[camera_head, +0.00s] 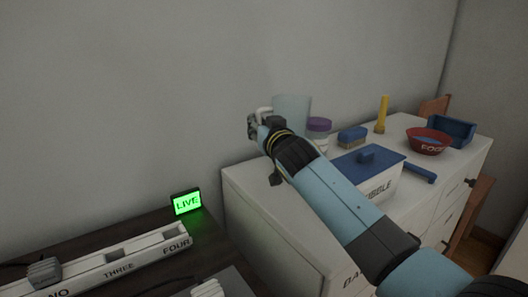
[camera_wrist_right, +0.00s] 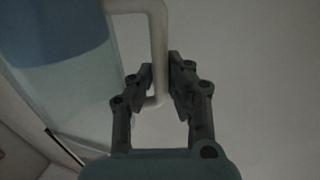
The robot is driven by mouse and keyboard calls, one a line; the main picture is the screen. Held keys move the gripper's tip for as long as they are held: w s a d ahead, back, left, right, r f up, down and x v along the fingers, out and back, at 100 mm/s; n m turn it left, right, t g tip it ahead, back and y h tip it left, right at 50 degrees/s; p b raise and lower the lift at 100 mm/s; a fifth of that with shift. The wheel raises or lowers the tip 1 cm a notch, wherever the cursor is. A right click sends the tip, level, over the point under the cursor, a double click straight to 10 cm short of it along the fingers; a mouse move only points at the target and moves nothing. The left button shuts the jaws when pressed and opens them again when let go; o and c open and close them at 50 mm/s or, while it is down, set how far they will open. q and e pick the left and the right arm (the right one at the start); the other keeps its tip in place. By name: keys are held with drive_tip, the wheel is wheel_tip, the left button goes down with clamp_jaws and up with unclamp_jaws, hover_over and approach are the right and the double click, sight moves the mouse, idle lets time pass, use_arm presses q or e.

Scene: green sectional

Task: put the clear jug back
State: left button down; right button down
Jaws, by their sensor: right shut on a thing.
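The clear jug (camera_head: 291,108) shows in the head view above the back left part of the white cabinet top, partly hidden by my right gripper and arm. In the right wrist view the jug (camera_wrist_right: 85,95) is at the left, see-through with a blue area at the top, and its white handle (camera_wrist_right: 158,55) comes toward my gripper. My right gripper (camera_head: 258,120) is at the jug's left side and shut on the handle; its fingers (camera_wrist_right: 160,82) sit on either side of it. I cannot tell whether the jug touches the cabinet top. My left gripper is not in view.
The white cabinet (camera_head: 262,222) holds a purple-lidded jar (camera_head: 319,125), a blue brush (camera_head: 352,135), a yellow cone (camera_head: 382,115), a red food bowl (camera_head: 428,143), a blue tray (camera_head: 452,130) and a blue-lidded kibble box (camera_head: 372,180). A green LIVE sign (camera_head: 187,203) stands on the dark desk at left.

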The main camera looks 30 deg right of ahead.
wheel_tip(320, 180, down, 4)
drive_tip(key=shift+r+b, duration=0.1)
drive_tip(key=shift+b, duration=1)
drive_tip(key=c, duration=1.7)
unclamp_jaws()
drive_tip(key=shift+f, duration=0.25)
drive_tip(key=o, duration=0.4)
drive_tip(key=shift+c, duration=0.2)
drive_tip(key=shift+r, duration=0.1)
drive_tip(key=s+a, duration=0.1)
drive_tip(key=s, duration=1.1)
drive_tip(key=shift+a+r+p, duration=0.15)
drive_tip(key=shift+a+p, duration=0.1)
drive_tip(key=shift+p, duration=0.05)
